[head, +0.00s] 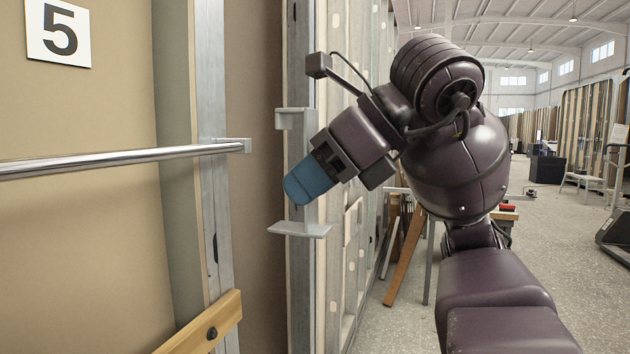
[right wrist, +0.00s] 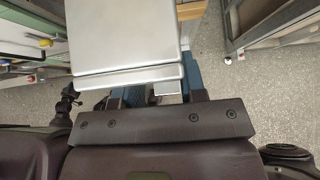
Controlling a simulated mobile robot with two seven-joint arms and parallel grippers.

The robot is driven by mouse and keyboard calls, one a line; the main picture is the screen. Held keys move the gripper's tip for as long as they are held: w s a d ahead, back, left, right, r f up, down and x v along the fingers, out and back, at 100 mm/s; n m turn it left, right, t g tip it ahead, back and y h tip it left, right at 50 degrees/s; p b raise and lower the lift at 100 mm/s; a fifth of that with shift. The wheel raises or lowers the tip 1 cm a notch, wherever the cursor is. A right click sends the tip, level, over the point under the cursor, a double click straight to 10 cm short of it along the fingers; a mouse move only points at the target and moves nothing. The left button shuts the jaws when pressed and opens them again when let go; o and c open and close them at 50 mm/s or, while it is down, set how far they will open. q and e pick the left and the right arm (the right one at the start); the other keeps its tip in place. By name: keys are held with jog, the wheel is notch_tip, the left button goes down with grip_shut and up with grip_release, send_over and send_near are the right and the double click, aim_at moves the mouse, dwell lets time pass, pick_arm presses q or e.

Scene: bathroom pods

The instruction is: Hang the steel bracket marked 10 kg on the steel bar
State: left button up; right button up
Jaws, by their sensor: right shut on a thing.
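The steel bar (head: 120,160) runs across the left of the head view to an end mount on a metal stud. A grey bracket (head: 300,230) with a hook at its top and a flat plate at its bottom is upright in my right gripper (head: 300,192). The blue fingers are shut on its upright part. The bracket is right of the bar's end and apart from it in the picture; its hook appears a little higher than the bar. Its flat grey face fills the top of the right wrist view (right wrist: 125,35). No 10 kg mark is readable. My left gripper is out of view.
A sign with a 5 (head: 59,33) is on the panel above the bar. A wooden rail (head: 205,325) with a dark bolt is below it. Stud framing (head: 300,300) stands behind the bracket. Open floor (head: 555,280) lies to the right, with planks (head: 405,258) leaning nearby.

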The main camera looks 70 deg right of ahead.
jog(key=shift+w+a+f+b, duration=0.1)
jog(key=shift+w+b, duration=0.2)
jog(key=shift+w, duration=0.7)
jog(key=shift+w+b, duration=0.3)
jog(key=shift+w, duration=0.75)
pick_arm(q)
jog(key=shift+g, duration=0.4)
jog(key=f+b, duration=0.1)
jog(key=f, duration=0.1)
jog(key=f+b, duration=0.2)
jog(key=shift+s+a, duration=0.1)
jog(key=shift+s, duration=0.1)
pick_arm(e)
jog(key=w+f, duration=0.2)
jog(key=w, duration=0.7)
jog(key=shift+w+a+f, duration=0.25)
jog(key=shift+a, duration=0.2)
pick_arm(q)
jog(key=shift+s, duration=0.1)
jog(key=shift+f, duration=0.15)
pick_arm(e)
jog(key=o, duration=1.1)
jog(key=shift+f, duration=0.1)
jog(key=shift+s, duration=0.1)
